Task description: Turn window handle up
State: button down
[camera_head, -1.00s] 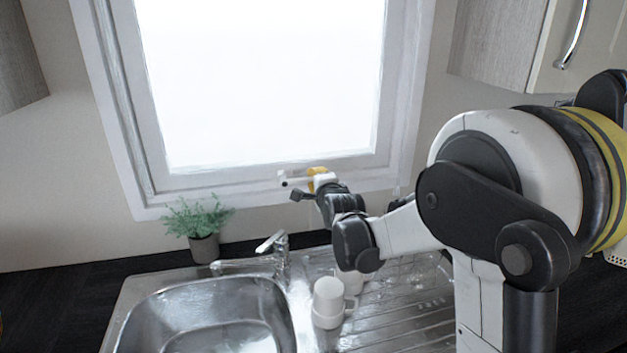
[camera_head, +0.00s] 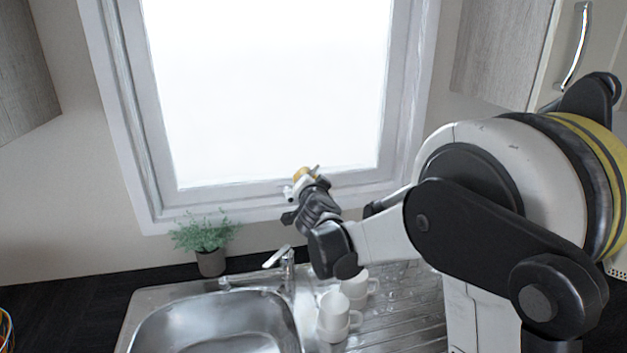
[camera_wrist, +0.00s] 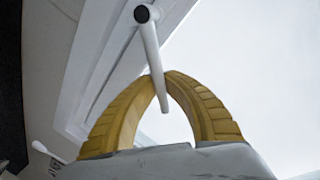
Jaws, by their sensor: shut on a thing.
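The window handle is a thin white bar (camera_wrist: 150,45) with a dark round end, seen in the wrist view. It passes between the tips of my gripper's ribbed yellow fingers (camera_wrist: 161,76). The fingers are closed on it. In the head view my gripper (camera_head: 305,176) is at the lower frame of the window (camera_head: 265,90). A small white piece (camera_head: 289,193) shows just left of the fingers there. Most of the handle is hidden by my gripper and wrist in that view.
Below the window are a steel sink (camera_head: 215,325), a tap (camera_head: 287,268) and white cups (camera_head: 334,318) on the drainer. A potted plant (camera_head: 210,262) stands left of the tap. A wall cabinet (camera_head: 500,50) hangs at the upper right.

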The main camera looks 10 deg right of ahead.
aim_at(290, 195)
jog(key=a+n, duration=0.1)
jog(key=a+r+n, duration=0.1)
jog(key=n, duration=0.1)
jog(key=shift+a+r+h, duration=0.2)
jog(key=shift+h, duration=0.1)
jog(key=shift+a+r+n+t+h+b, duration=0.15)
jog(key=shift+a+n+t, duration=0.2)
jog(key=shift+a+n, duration=0.6)
jog(key=shift+a+r+n+t+h+b, duration=0.15)
jog(key=shift+a+n+t, duration=0.3)
jog(key=shift+n, duration=0.8)
jog(key=shift+a, duration=0.15)
jog(key=c, duration=1.4)
grip_release()
jog(key=v, duration=1.2)
jog(key=shift+r, duration=0.1)
